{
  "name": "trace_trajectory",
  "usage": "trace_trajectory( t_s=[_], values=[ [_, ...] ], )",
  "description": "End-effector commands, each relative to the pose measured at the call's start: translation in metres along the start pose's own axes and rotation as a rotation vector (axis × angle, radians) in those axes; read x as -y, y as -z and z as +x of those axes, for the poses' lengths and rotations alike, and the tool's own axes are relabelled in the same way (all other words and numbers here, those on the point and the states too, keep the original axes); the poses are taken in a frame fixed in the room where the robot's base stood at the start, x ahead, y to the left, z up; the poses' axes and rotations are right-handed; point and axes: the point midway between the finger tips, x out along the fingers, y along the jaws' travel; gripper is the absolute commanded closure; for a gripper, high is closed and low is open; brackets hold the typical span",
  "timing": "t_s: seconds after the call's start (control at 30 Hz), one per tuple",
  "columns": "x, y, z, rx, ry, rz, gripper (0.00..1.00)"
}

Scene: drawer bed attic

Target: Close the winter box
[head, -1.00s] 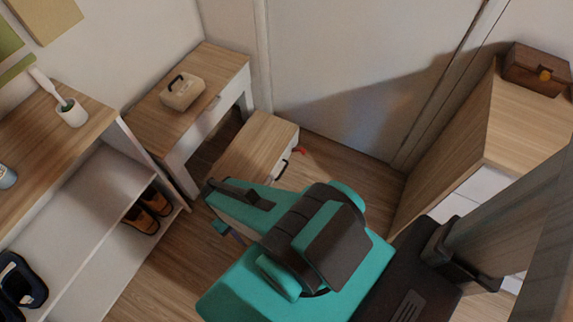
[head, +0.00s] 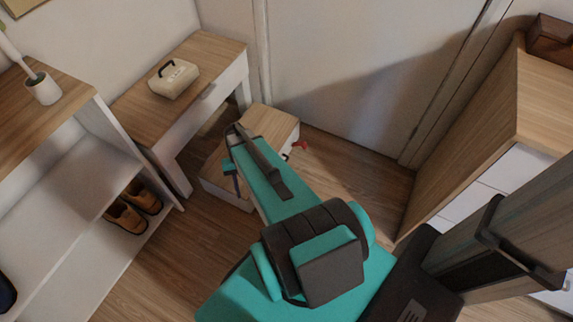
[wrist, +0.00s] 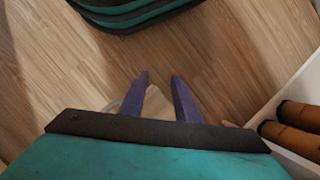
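I cannot tell for sure which thing is the winter box, as no lettering is readable. A cream box (head: 175,80) with a dark handle sits on the wooden desk, its lid apparently down. A low white unit (head: 277,122) with a wooden top stands on the floor, with a dark handle on its front; my arm hides part of it. My gripper (wrist: 158,82) is open in the wrist view, with two purple fingers apart and floor beyond them. In the head view my gripper (head: 236,185) is in front of the low unit; contact cannot be told.
A white shelf (head: 65,185) at left holds brown shoes (head: 133,205) and a white pot (head: 43,88). A small red thing (head: 301,144) is beside the low unit. A wooden-topped cabinet (head: 545,100) bounds the right; floor between is clear.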

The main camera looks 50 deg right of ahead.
Motion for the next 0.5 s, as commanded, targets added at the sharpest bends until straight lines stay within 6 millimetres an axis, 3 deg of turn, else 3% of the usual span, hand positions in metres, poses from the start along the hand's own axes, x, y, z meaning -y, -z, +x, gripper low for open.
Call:
trace_trajectory(
  t_s=[0.03,0.1,0.27,0.5],
  values=[
    [-0.009,0.021,0.005,-0.008,0.021,0.034,0.71],
    [-0.02,0.039,0.0,-0.015,0.05,0.079,0.71],
    [-0.051,0.077,-0.011,-0.03,0.113,0.176,0.71],
    [-0.108,0.127,-0.031,-0.056,0.206,0.319,0.71]
  ],
)
